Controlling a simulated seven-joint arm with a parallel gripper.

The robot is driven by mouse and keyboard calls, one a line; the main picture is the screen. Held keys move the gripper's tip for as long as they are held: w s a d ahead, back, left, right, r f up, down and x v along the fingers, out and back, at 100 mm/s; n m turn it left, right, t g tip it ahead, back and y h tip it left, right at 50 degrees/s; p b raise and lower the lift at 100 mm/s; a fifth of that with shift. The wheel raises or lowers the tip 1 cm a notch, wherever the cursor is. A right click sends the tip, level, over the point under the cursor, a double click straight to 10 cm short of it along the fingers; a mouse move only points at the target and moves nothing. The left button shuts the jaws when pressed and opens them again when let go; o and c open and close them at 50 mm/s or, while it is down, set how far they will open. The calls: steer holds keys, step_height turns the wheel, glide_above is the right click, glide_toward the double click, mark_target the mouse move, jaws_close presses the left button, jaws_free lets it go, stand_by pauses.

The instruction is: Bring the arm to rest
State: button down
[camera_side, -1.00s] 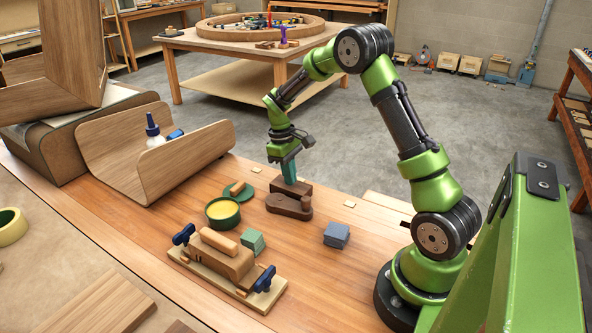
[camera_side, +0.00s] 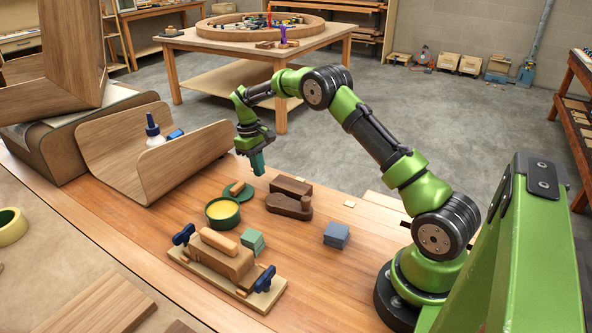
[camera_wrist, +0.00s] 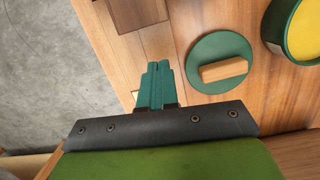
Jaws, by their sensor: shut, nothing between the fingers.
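My gripper (camera_side: 258,170) hangs above the bench, pointing down, behind the green lid and to the left of the dark wooden blocks. Its teal fingers are together with nothing between them; they also show in the wrist view (camera_wrist: 157,85). The rest of my green arm arches over the bench from its base at the right.
Below lie a dark brown block (camera_side: 291,186), a darker shaped block (camera_side: 289,206), a green lid (camera_side: 234,195) and a green tub of yellow stuff (camera_side: 222,211). A clamped wooden form (camera_side: 225,262) stands in front. A bent wooden shell (camera_side: 157,160) stands left.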

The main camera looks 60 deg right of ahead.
steer(key=s+a+r+m+t, duration=0.3)
steer(key=s+a+r+t, duration=0.1)
steer(key=s+a+r, duration=0.85)
steer(key=s+a+r+t+y, duration=0.1)
steer(key=s+a+r+t, duration=0.1)
steer(key=s, duration=0.5)
steer(key=s+a+r+t+y, duration=0.1)
steer(key=s+a+r+t, duration=0.2)
steer(key=s+a+r, duration=0.2)
steer(key=shift+s+r, duration=0.95)
steer(key=shift+s, duration=0.25)
